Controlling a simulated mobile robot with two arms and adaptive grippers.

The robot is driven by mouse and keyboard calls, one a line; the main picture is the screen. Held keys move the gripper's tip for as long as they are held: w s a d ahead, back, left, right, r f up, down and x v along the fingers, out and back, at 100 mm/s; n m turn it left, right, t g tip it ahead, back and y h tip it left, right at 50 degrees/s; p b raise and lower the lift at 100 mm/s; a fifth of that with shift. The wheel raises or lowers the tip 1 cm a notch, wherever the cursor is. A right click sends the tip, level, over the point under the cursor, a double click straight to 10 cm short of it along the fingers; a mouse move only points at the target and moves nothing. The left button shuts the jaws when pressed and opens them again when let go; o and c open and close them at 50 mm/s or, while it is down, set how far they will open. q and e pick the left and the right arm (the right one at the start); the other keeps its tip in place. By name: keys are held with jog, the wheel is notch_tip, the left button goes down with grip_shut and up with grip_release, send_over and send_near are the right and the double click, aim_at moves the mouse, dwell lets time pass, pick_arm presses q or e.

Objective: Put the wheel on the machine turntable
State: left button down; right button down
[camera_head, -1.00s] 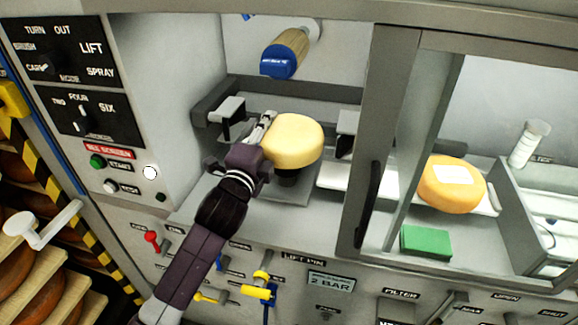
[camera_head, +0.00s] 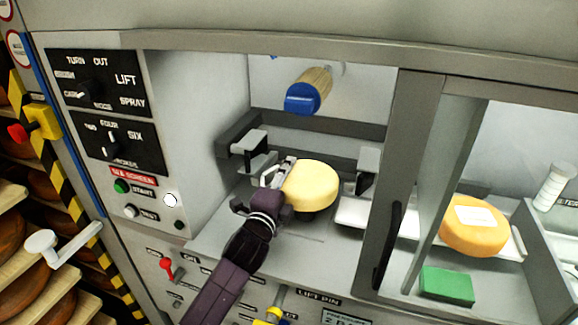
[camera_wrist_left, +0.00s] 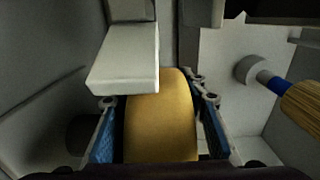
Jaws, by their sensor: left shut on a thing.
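The pale yellow cheese wheel (camera_head: 311,184) is inside the machine's open bay. My left gripper (camera_head: 284,181) comes in from the lower left and is shut on the wheel's left side. In the left wrist view the wheel (camera_wrist_left: 161,115) sits between the two blue-padded fingers (camera_wrist_left: 160,135). A dark round part, probably the turntable (camera_head: 313,215), shows just under the wheel; the wheel hides most of it. I cannot tell whether the wheel touches it. My right gripper is not in view.
Grey brackets (camera_head: 249,146) stand left of the wheel, another (camera_head: 368,164) right of it. A blue-ended roller brush (camera_head: 308,92) hangs above. A door frame (camera_head: 405,180) divides off the right bay, which holds an orange wheel (camera_head: 473,232) with a white label and a green block (camera_head: 446,286).

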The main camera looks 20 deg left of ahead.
pick_arm(q)
jog(key=shift+f, duration=0.65)
jog(key=c, duration=1.5)
grip_release()
jog(key=shift+f, duration=0.35)
jog(key=shift+o, duration=1.4)
jog(key=shift+s+r, duration=0.1)
jog(key=s+b, duration=0.2)
jog(key=s, duration=0.9)
jog(key=shift+s+a, duration=0.2)
jog(key=shift+s, duration=0.3)
